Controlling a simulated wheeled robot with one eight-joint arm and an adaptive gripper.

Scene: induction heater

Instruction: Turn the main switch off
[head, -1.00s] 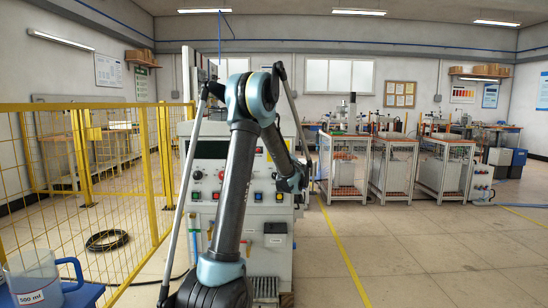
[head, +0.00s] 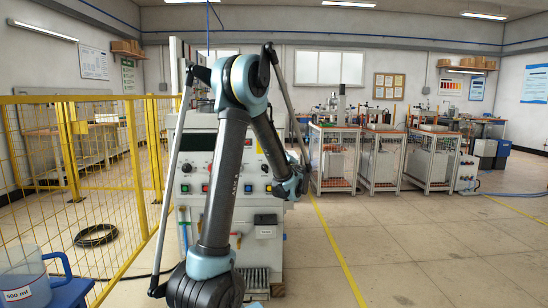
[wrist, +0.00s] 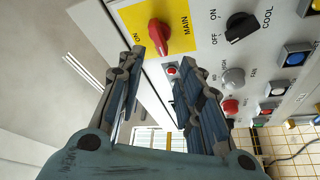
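The main switch (wrist: 158,36) is a red rotary knob on a yellow plate marked MAIN, at the top of the wrist view. An ON label shows to its left; I see no OFF label beside it. My gripper (wrist: 158,72) is open and empty, its two fingers spread just below the knob in the picture and apart from it. In the head view the heater cabinet (head: 264,218) stands ahead, partly hidden behind my arm.
A black COOL knob (wrist: 240,26), a grey FAN knob (wrist: 233,78) and several push buttons sit close by on the panel. A yellow mesh fence (head: 85,150) stands left of the cabinet. A measuring jug (head: 25,280) is at lower left.

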